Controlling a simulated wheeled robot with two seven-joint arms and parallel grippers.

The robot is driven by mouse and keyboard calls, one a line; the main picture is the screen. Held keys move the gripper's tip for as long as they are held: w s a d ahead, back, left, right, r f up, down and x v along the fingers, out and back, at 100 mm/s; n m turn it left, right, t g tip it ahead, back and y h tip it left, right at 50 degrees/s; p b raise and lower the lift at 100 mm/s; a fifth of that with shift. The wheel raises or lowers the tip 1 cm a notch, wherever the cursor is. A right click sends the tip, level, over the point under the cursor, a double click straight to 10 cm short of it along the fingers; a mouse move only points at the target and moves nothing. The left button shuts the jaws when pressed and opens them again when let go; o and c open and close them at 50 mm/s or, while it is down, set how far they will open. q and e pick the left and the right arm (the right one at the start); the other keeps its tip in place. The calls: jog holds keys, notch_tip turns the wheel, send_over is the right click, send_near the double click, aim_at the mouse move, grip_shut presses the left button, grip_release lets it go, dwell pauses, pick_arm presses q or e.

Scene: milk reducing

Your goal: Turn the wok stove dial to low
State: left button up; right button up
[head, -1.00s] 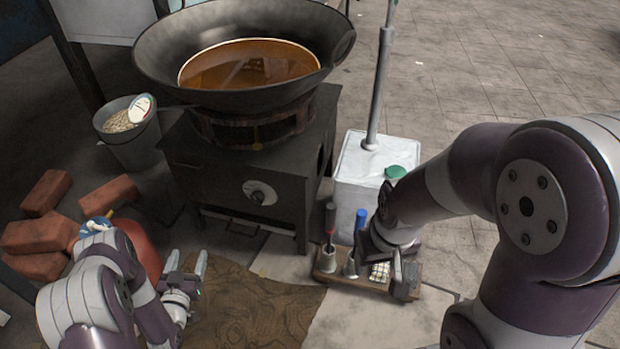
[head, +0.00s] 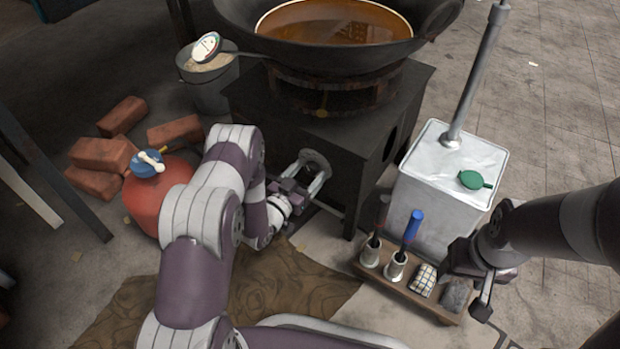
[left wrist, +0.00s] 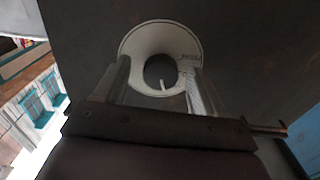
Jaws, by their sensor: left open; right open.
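The black wok stove (head: 350,150) carries a wide wok (head: 340,45) holding amber liquid. Its dial (head: 316,157) is on the front face, partly hidden by my left gripper (head: 308,172). In the left wrist view the dial's round white plate (left wrist: 150,36) has small markings at its right. Its dark knob (left wrist: 159,66) has a white pointer aimed towards the picture's bottom. My left gripper (left wrist: 160,80) is open, with one finger on each side of the knob. Contact with the knob cannot be told. My right gripper (head: 482,290) is open and empty near a small rack.
A white can (head: 435,205) with a green cap stands right of the stove. The wooden rack (head: 400,286) before it holds tools. A bucket (head: 208,90) is behind. A brown mat (head: 270,285) covers the front floor.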

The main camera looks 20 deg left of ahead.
pick_arm(q)
jog(key=shift+w+d+r, duration=0.1)
jog(key=shift+w, duration=0.2)
jog(key=c, duration=1.1)
jog(key=shift+o, duration=0.2)
jog(key=shift+r+n+p, duration=0.35)
jog(key=shift+n+p, duration=0.45)
jog(key=shift+p, duration=0.25)
jog(key=shift+f+n+p, duration=0.25)
jog(key=shift+n+p, duration=0.2)
jog(key=shift+n, duration=0.45)
jog(key=shift+f, duration=0.15)
jog(key=o, duration=1.1)
jog(key=shift+d, duration=0.1)
jog(key=shift+c, duration=0.2)
jog(key=shift+s, duration=0.1)
